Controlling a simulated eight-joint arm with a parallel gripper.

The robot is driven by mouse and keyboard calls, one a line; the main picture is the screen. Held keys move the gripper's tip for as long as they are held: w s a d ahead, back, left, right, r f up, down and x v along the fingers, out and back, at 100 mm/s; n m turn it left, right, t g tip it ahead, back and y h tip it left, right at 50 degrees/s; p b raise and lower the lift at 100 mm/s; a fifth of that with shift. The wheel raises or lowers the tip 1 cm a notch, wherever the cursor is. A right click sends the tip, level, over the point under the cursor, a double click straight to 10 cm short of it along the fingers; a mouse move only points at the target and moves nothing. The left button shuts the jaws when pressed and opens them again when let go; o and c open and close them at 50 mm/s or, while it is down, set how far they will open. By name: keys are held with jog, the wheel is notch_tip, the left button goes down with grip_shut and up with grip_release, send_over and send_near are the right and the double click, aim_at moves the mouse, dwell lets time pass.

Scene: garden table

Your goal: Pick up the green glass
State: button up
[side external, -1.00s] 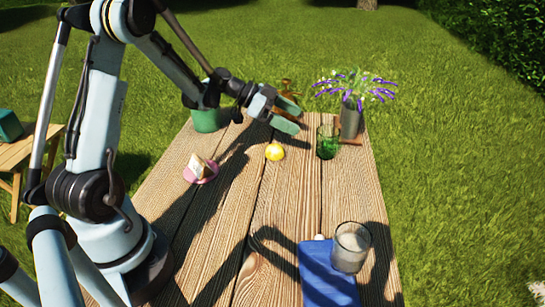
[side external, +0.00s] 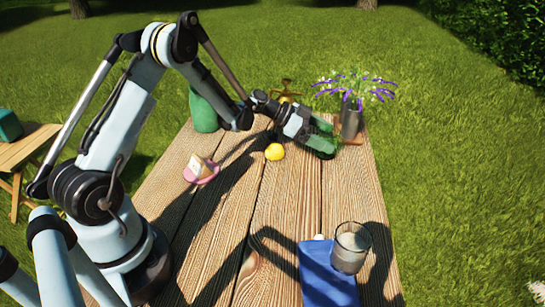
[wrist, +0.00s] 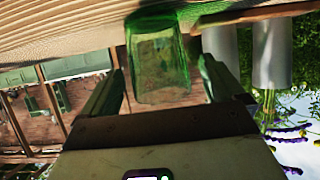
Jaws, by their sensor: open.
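The green glass (wrist: 158,62) is clear green and appears upside down in the wrist view, touching the table. It sits between the two fingers of my gripper (wrist: 160,76), with a gap visible on each side. In the side external view my gripper (side external: 322,136) is open at the glass's place near the far end of the table. Its green fingers largely hide the glass there.
A flower vase (side external: 350,122) stands just right of my gripper. A yellow lemon (side external: 275,151), a pink plate (side external: 201,173) with a pale wedge, and a green pot (side external: 204,112) lie left. A clear glass (side external: 351,248) and blue cloth (side external: 325,275) are near.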

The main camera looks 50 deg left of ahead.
jog(key=shift+w+d+f, duration=0.3)
jog(key=shift+w+d, duration=0.15)
jog(key=shift+d, duration=0.05)
jog(key=shift+c, duration=0.3)
jog(key=c, duration=1.1)
jog(key=shift+o, duration=0.2)
jog(key=shift+r, duration=0.1)
